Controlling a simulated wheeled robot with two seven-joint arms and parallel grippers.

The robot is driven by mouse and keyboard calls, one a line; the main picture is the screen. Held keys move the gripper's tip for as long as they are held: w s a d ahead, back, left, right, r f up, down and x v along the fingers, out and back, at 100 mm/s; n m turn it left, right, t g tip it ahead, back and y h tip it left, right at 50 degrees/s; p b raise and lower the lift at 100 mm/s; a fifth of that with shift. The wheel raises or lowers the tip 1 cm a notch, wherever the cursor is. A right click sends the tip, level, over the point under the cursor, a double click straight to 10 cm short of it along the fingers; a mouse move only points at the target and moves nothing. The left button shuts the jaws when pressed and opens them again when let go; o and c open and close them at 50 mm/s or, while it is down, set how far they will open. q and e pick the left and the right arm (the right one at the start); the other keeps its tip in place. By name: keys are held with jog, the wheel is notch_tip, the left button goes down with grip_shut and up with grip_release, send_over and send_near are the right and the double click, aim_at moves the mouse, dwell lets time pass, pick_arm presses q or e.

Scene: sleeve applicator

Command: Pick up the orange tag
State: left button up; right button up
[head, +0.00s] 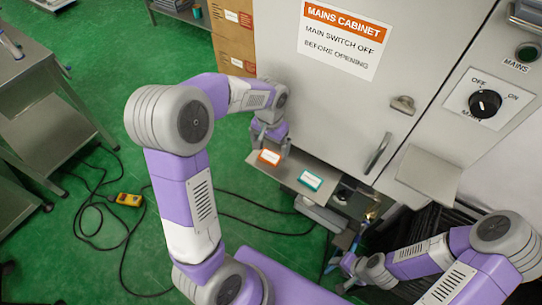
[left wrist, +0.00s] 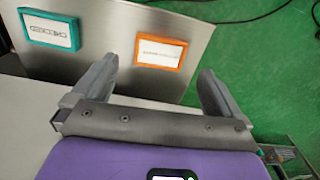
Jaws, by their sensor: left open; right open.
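The orange tag (head: 269,157) has a white label and lies on a grey metal shelf (head: 285,175) at the front of the cabinet. In the left wrist view the orange tag (left wrist: 161,54) lies ahead of the left gripper, between the lines of its two fingers. My left gripper (head: 271,143) is open and empty, just behind the tag in the head view; the wrist view (left wrist: 152,80) shows its fingers spread apart. A teal tag (head: 310,180) lies on the same shelf to the right. My right gripper (head: 350,264) is low, near the cabinet's lower opening, its fingers small in view.
The cabinet door (head: 330,90) with its handle (head: 377,153) rises directly behind the shelf. A dial switch (head: 485,103) is at upper right. Black cables and a yellow box (head: 129,200) lie on the green floor. A metal table (head: 40,110) stands at left.

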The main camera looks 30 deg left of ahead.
aim_at(270, 156)
pick_arm(q)
notch_tip(270, 156, down, 5)
jog(key=shift+r+b, duration=0.15)
jog(key=shift+b, duration=0.8)
jog(key=c, duration=1.1)
jog(key=shift+o, duration=0.2)
jog(key=shift+r, duration=0.1)
jog(key=shift+r+p, duration=0.35)
jog(key=shift+r, duration=0.2)
notch_tip(270, 156, up, 2)
jog(key=shift+r+p, duration=0.2)
jog(key=shift+p, duration=0.4)
jog(key=s+a+p, duration=0.1)
jog(key=s+p, duration=0.1)
jog(key=s, duration=1.6)
jog(key=shift+a, duration=0.15)
